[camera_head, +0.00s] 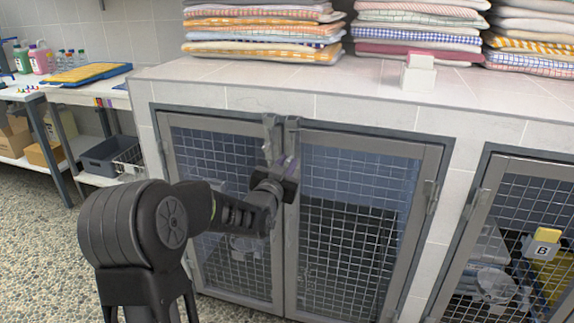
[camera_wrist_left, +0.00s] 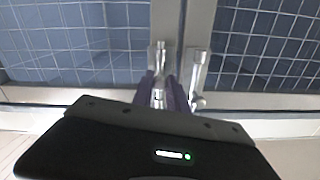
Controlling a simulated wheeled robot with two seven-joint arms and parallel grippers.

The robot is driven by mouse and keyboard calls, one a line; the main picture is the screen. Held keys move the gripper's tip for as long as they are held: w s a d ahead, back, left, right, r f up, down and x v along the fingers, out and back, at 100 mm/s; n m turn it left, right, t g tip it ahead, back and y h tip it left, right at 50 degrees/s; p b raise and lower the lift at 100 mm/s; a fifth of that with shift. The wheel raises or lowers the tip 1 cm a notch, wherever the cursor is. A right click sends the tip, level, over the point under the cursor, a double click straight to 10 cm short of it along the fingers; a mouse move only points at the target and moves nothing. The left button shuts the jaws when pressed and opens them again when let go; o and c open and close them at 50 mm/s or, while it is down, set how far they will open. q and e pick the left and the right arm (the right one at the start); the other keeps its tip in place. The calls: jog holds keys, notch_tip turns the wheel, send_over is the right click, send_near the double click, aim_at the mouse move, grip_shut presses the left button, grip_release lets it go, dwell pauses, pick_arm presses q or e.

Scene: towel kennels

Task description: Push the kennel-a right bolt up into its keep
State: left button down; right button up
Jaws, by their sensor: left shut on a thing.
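Kennel-a is the cage with two mesh doors (camera_head: 345,228) set in the tiled block. Its right bolt is a grey metal bolt (camera_wrist_left: 157,58) at the top of the right door's meeting edge. It also shows in the head view (camera_head: 291,136), just above my gripper. My left gripper (camera_head: 288,163) is shut on this bolt. Its purple fingers show around it in the wrist view (camera_wrist_left: 160,92), which is upside down. The left bolt (camera_head: 268,137) is beside it on the left door and also shows in the wrist view (camera_wrist_left: 199,70). I cannot tell how far the right bolt sits in its keep.
Folded towels (camera_head: 262,26) and a small white block (camera_head: 418,74) lie on the tiled top (camera_head: 330,79) above the doors. Another kennel (camera_head: 515,235) with a tag marked B stands at the right. A side table (camera_head: 75,94) is at the left. Pebbled floor lies in front.

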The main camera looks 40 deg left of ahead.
aim_at(291, 145)
dwell(0.3)
pick_arm(q)
notch_tip(291, 145, up, 4)
jog(key=shift+f+p, duration=0.1)
jog(key=shift+p, duration=0.35)
jog(key=c, duration=1.4)
grip_release()
jog(key=shift+c, duration=0.2)
jog(key=shift+f, duration=0.1)
